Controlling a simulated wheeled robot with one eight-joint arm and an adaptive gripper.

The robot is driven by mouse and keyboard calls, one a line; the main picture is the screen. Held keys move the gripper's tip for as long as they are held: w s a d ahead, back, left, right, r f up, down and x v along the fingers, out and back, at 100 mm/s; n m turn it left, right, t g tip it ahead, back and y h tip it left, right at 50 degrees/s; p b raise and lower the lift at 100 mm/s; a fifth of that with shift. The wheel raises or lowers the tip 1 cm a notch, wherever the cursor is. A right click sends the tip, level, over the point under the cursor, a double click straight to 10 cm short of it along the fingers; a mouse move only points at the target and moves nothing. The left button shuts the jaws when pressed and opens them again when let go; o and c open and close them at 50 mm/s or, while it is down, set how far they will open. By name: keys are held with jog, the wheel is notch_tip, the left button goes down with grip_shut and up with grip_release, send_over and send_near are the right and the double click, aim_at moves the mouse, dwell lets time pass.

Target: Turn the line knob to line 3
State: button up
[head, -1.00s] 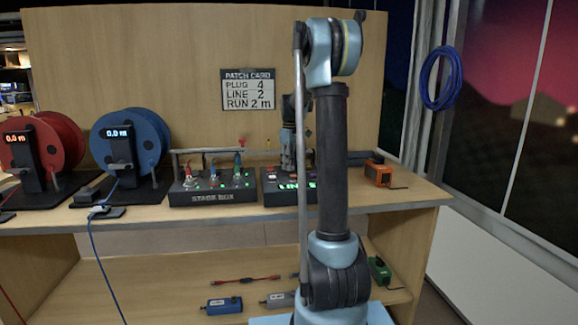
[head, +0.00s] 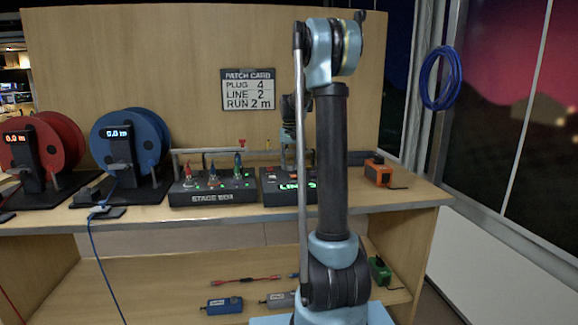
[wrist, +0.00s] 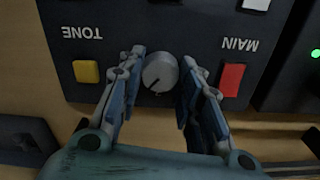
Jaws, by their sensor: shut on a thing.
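The round grey knob (wrist: 160,72) sits on a dark panel, between a yellow button under TONE and a red button under MAIN, with the labels upside down in the wrist view. My gripper (wrist: 160,76) has a finger on each side of the knob and is shut on it. A faint mark shows on the knob's lower left; its exact heading is hard to read. In the head view the dark line box (head: 275,198) has a green LINE display (head: 297,184), whose digit I cannot read surely.
The stage box (head: 212,198) with coloured plugs stands just left of the line box. A patch card (head: 248,89) on the back board reads PLUG 4, LINE 2, RUN 2 m. An orange device (head: 378,171) stands to the right; bare counter lies between.

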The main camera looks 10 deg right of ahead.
aim_at(290, 165)
jog(key=shift+w+m, duration=0.1)
jog(key=shift+m, duration=1.9)
jog(key=o, duration=1.1)
jog(key=shift+r, duration=0.15)
notch_tip(290, 165, up, 12)
jog(key=shift+f, duration=0.2)
